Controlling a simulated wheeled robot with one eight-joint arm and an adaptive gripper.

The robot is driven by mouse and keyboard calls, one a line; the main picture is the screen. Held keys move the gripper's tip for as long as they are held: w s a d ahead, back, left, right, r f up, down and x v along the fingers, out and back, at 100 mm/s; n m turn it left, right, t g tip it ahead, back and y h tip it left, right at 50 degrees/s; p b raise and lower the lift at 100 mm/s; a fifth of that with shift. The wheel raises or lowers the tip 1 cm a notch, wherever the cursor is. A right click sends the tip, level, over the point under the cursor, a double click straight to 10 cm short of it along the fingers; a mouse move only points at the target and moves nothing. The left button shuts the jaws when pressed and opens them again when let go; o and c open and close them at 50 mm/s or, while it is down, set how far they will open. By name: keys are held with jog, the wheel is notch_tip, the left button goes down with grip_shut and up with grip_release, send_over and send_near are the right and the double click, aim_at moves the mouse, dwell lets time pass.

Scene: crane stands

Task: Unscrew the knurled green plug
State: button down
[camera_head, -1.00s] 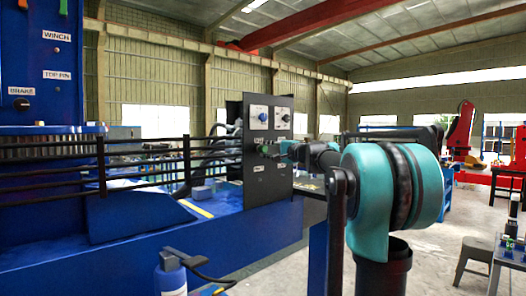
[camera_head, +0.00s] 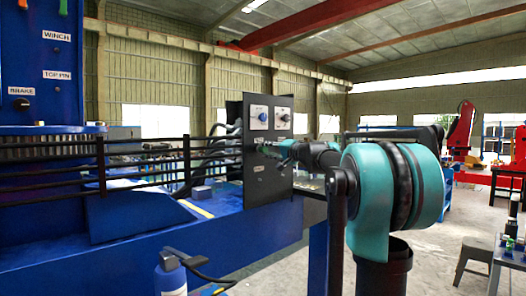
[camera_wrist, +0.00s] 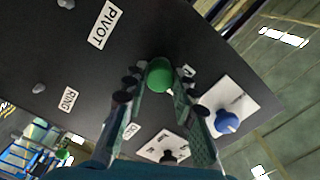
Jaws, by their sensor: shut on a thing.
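The green plug (camera_wrist: 160,74) sticks out from the black panel (camera_wrist: 60,50) in the wrist view. My gripper (camera_wrist: 160,84) has one finger on each side of the plug, and its fingertips are shut on it. The plug's knurling cannot be made out. In the head view my arm reaches to the face of the black panel (camera_head: 268,185). My gripper (camera_head: 272,148) is small there, and the plug between its fingers is hard to tell apart.
A blue knob (camera_wrist: 227,122) on a white plate sits close to the right finger. A black knob (camera_wrist: 168,157) on another white plate is below. Labels PIVOT (camera_wrist: 109,25) and RING (camera_wrist: 68,100) mark the panel. Black railings (camera_head: 140,165) stand left of the panel.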

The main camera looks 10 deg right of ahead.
dwell(0.3)
jog(key=n, duration=0.4)
jog(key=shift+n, duration=0.6)
jog(key=n, duration=0.2)
jog(key=shift+n, duration=1.6)
jog(key=n, duration=0.4)
jog(key=shift+s+n, duration=0.1)
jog(key=shift+n, duration=0.3)
